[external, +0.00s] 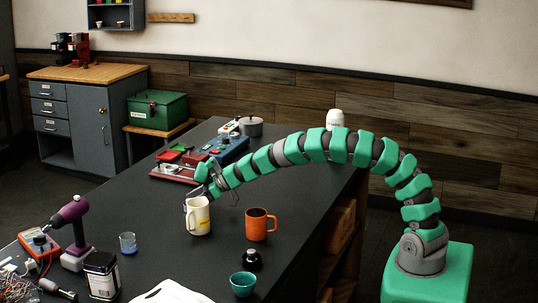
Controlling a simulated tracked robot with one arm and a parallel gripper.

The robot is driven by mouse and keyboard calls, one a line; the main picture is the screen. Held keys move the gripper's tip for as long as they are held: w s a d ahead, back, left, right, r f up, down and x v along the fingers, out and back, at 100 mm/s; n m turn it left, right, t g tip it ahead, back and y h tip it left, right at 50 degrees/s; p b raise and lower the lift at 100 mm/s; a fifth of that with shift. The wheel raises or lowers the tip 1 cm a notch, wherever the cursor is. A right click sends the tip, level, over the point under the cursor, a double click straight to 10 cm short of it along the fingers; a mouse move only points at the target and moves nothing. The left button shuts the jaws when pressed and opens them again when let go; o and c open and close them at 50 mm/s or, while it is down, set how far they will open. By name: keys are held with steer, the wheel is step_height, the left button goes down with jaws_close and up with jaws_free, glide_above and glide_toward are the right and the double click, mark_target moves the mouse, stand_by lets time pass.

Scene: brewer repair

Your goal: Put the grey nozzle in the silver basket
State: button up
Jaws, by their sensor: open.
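My green and grey arm arches over the dark table from the right. My gripper (211,190) is open, with its grey fingers low beside and behind the cream mug (198,216). Whether the fingers touch the mug, or what lies between them, I cannot tell at this size. I cannot make out the grey nozzle; the gripper and mug hide part of the table there. I cannot identify the silver basket for sure either. A round grey metal vessel (251,127) stands at the table's far end, beyond the arm.
An orange mug (257,225) stands right of the cream mug. A black bottle (252,260), teal bowl (243,284) and blue glass (128,243) stand nearer. A blue box (226,148) and red tray (175,173) lie beyond the gripper. A purple tool (72,230) stands at left.

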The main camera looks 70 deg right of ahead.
step_height(320, 180, up, 7)
steer(key=p, duration=0.9)
